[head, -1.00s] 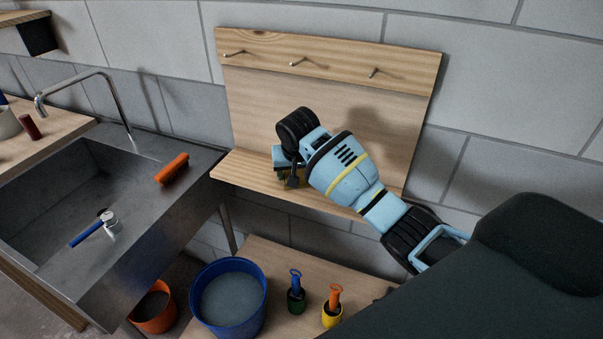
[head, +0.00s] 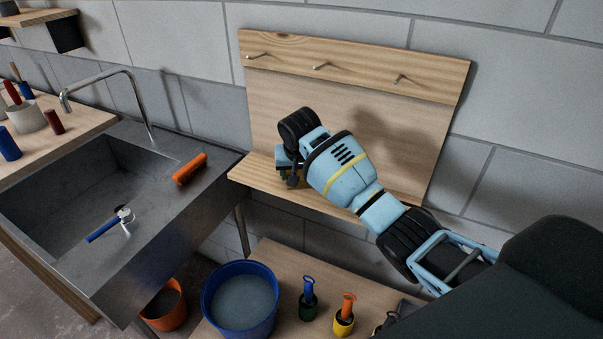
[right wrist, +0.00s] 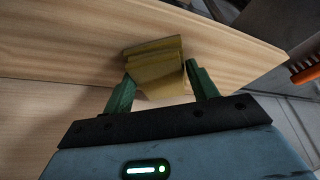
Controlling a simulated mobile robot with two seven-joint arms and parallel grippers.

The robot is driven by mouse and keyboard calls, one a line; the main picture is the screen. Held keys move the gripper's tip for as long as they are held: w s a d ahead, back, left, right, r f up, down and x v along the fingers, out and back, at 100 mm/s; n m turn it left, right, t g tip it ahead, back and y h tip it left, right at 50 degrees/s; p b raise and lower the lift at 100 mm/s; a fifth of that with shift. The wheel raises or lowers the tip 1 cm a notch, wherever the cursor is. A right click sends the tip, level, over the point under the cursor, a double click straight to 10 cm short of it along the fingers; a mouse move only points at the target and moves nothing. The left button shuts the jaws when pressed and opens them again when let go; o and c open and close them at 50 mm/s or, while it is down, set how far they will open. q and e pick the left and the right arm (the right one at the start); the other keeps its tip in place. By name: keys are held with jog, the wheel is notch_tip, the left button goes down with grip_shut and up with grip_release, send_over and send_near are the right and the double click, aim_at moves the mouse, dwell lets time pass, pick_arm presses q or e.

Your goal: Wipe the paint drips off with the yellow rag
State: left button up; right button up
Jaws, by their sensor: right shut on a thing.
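The yellow rag (right wrist: 155,68) is folded and sits between the green fingers of my right gripper (right wrist: 161,78), which is shut on it. In the right wrist view the rag lies against the pale wooden board. In the head view my right gripper (head: 290,178) is low, near the left part of the wooden ledge (head: 252,172), and its hand mostly hides the rag. I cannot make out any paint drips on the bare wood in view. My left gripper is not in view.
The upright board carries several metal pegs (head: 322,67). A sink (head: 75,195) with a tap stands left, with an orange brush (head: 190,168) on its rim.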

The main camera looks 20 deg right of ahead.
jog(key=shift+w+a, duration=0.1)
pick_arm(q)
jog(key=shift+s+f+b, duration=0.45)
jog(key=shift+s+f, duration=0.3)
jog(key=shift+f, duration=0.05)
pick_arm(e)
jog(key=shift+w+a+f, duration=0.15)
jog(key=shift+w+a, duration=0.85)
jog(key=shift+w, duration=0.2)
jog(key=shift+w+r+p, duration=0.1)
jog(key=shift+r+p, duration=0.45)
jog(key=shift+r, duration=0.75)
notch_tip(320, 180, up, 2)
jog(key=shift+r+p, duration=0.1)
jog(key=shift+p, duration=0.25)
jog(key=shift+r, duration=0.15)
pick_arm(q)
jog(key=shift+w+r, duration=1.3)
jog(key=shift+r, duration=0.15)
pick_arm(e)
jog(key=shift+r, duration=0.55)
